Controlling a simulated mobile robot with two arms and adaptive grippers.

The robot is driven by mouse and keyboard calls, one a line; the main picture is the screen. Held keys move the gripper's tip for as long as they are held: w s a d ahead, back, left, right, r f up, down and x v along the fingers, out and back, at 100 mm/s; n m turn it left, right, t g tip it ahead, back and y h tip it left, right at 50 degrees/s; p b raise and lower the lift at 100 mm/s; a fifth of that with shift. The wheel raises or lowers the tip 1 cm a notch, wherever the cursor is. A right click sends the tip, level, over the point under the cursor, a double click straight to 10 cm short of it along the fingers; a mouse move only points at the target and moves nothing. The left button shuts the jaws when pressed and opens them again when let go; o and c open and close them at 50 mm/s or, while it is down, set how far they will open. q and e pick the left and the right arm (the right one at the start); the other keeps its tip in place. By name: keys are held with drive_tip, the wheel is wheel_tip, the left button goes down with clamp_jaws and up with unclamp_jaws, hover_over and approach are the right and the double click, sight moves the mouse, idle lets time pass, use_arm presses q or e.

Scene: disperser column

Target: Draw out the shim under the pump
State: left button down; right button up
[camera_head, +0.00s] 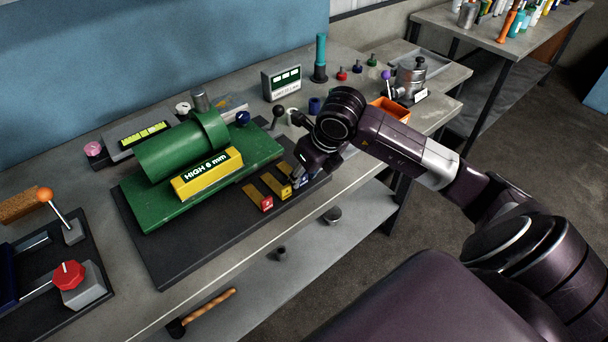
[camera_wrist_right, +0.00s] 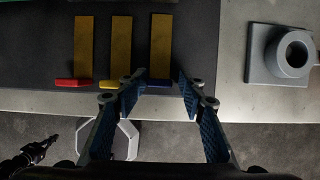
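The green pump (camera_head: 180,150) lies on a green base plate (camera_head: 158,211) on a dark mat. A yellow block on it reads "HIGH 8 mm". Three brass strips lie side by side on the mat, with a red tab (camera_head: 267,203), a yellow tab (camera_head: 286,192) and a blue tab (camera_wrist_right: 158,84). Their far ends show clear of the base plate. I cannot make out a shim under the pump. My right gripper (camera_wrist_right: 162,78) is open, its fingertips on either side of the blue tab in the wrist view; it also shows in the head view (camera_head: 299,178).
A grey block with a round hole (camera_wrist_right: 283,55) stands right of the mat in the wrist view. A red knob (camera_head: 68,275) and an orange-topped lever (camera_head: 46,195) are at the left.

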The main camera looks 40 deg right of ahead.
drive_tip(key=v, duration=0.8)
drive_tip(key=shift+s+f, duration=0.1)
idle(0.4)
